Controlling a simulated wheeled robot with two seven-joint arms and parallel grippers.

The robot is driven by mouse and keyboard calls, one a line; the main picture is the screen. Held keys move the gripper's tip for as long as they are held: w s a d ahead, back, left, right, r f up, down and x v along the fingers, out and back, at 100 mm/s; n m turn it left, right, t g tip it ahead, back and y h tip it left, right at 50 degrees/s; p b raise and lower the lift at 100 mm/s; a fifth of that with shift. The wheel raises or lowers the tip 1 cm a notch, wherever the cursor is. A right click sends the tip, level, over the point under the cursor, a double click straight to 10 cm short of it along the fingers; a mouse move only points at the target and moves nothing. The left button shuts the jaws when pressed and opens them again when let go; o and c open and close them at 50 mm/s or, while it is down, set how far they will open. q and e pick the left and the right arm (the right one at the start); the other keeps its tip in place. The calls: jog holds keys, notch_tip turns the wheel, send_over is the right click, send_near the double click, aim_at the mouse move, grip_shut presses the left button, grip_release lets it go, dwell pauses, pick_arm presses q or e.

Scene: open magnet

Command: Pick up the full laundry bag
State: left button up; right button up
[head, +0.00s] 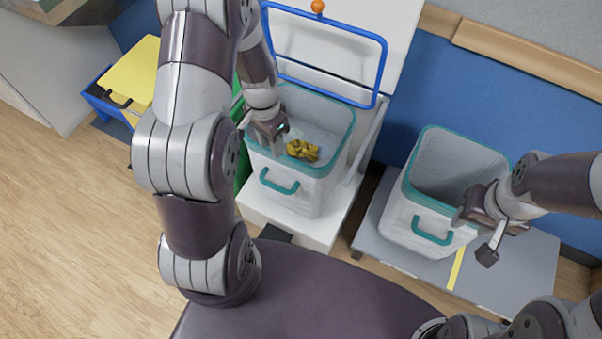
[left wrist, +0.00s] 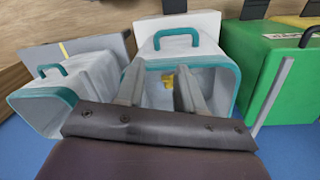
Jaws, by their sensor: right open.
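A white laundry bag (head: 291,188) with a teal rim and front handle stands on a white platform. Yellow-brown items (head: 303,150) lie inside it. The bag also shows in the left wrist view (left wrist: 183,43), with yellow visible in its mouth. My left gripper (head: 262,134) is at its left rim. The fingers (left wrist: 160,90) are apart, one near the rim's edge and one across the opening; contact cannot be told. A second, similar bag (head: 405,217) stands on the right, and no contents show in it. My right gripper (head: 475,233) is open at its right front rim.
A blue frame with an orange knob (head: 317,6) rises behind the left bag. A green bin (left wrist: 280,72) stands beside that bag. The right bag stands on a grey platform (head: 500,285) with a yellow stripe. A blue wall panel (head: 470,90) is behind; wooden floor lies left.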

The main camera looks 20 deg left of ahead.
aim_at(297, 166)
pick_arm(q)
jog(key=w+a+f+m, duration=0.1)
jog(key=w+f+m, duration=0.1)
jog(key=m, duration=0.2)
jog(key=w+a+f+m, duration=0.1)
jog(key=w+f+m, duration=0.1)
jog(key=m, duration=0.1)
jog(key=w+f+m+b, duration=0.1)
jog(key=w+f+m, duration=0.1)
jog(key=m, duration=0.2)
jog(key=shift+a+m+t+h, duration=0.3)
jog(key=shift+a+t, duration=0.1)
jog(key=shift+w+m, duration=0.2)
jog(key=shift+m, duration=0.6)
jog(key=shift+d+f+m, duration=0.1)
jog(key=shift+f+m, duration=0.05)
jog(key=shift+m, duration=0.35)
notch_tip(297, 166, down, 12)
jog(key=d+b, duration=0.1)
jog(key=d, duration=0.1)
jog(key=shift+s, duration=0.25)
jog(key=shift+f+b, duration=0.25)
jog(key=shift+b, duration=0.25)
